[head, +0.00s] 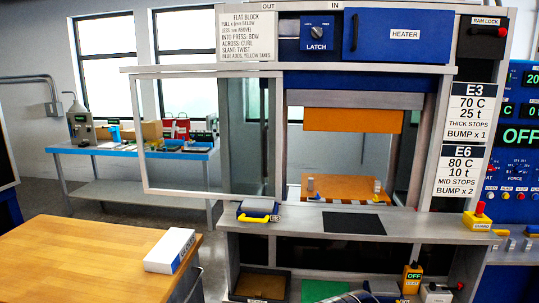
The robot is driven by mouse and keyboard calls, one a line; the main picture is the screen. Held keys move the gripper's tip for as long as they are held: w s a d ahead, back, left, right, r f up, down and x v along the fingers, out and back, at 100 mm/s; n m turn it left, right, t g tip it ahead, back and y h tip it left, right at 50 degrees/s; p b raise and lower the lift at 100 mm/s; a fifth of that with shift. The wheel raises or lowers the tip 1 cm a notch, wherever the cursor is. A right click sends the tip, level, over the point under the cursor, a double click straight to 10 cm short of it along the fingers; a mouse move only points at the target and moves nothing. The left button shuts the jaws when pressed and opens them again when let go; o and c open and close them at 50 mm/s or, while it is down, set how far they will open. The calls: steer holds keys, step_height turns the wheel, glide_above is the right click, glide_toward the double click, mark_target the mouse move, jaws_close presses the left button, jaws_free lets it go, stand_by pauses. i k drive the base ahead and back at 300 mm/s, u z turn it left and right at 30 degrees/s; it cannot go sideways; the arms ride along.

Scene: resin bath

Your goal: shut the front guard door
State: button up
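The front guard door is a clear panel in a pale frame (139,135), in the head view left of the press opening. It hangs under a long horizontal rail (180,69) and stands slid to the left, past the press's left side. The press opening (345,150) is uncovered in front, with an orange upper block (352,120) and an orange lower plate (340,187) inside. Signs reading OUT and IN are above the rail. My gripper is not in view.
A grey ledge (310,217) below the opening holds a yellow-handled blue item (258,212) and a dark mat (353,224). A wooden table (90,262) with a white box (170,250) stands front left. A control panel (515,130) is at right.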

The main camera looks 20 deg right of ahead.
mark_target(278, 75)
steer(key=u, duration=0.7)
steer(key=i, duration=1.2)
steer(key=u, duration=0.05)
